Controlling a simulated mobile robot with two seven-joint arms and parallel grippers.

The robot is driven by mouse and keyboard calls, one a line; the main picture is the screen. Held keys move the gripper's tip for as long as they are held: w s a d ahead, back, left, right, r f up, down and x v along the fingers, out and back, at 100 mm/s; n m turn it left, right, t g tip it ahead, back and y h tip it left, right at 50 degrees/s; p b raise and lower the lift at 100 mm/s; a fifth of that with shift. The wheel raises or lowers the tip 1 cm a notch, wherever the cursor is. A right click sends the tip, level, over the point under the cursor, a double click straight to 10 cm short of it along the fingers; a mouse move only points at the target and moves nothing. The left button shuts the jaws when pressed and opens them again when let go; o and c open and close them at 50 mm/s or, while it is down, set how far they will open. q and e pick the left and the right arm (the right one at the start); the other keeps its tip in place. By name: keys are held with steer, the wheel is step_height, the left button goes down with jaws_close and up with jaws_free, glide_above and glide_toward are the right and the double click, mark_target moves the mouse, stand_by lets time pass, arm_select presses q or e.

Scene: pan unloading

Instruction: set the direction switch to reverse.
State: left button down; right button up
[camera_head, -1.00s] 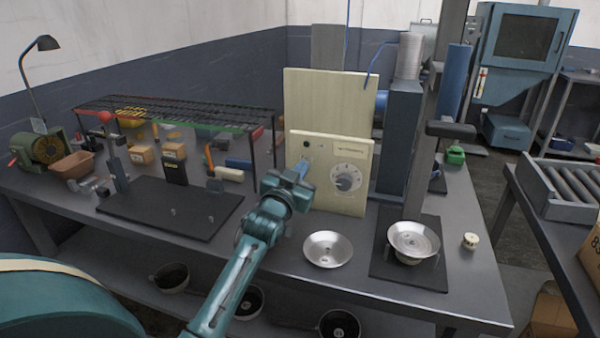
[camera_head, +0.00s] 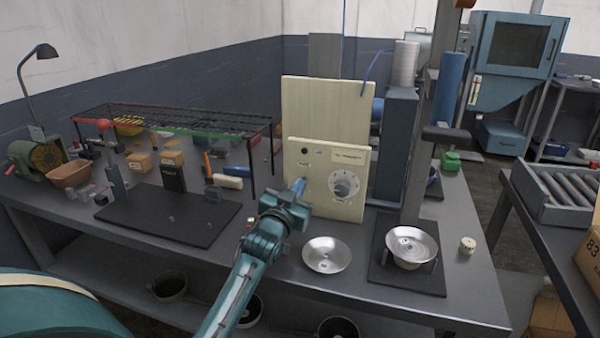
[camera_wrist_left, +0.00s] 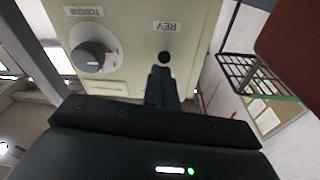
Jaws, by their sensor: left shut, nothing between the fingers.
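The cream control panel (camera_head: 325,205) stands upright on the bench. It has a round dial (camera_head: 344,185) on its right and a dark round spot at its upper left. In the left wrist view the picture is upside down: a dark round switch (camera_wrist_left: 165,57) sits beside a "REV" label (camera_wrist_left: 167,27), and the dial (camera_wrist_left: 88,57) has a "TORQUE" label. My left gripper (camera_head: 299,186) is shut and empty at the panel's left part. Its fingertips (camera_wrist_left: 163,72) are close to the switch; I cannot tell whether they touch. The switch's setting is not clear.
A wire rack (camera_head: 180,118) stands left over boxes and tools. A black mat (camera_head: 165,215) lies before it. A metal bowl (camera_head: 327,254) sits in front of the panel, and another (camera_head: 411,245) stands right by a grey column. The bench between mat and bowl is partly covered by my arm.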

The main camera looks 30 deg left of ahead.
arm_select(q)
steer(key=b+v, duration=0.1)
steer(key=v, duration=1.2)
arm_select(e)
steer(key=shift+a, duration=0.25)
arm_select(q)
steer(key=shift+s+r, duration=0.1)
steer(key=shift+s, duration=0.05)
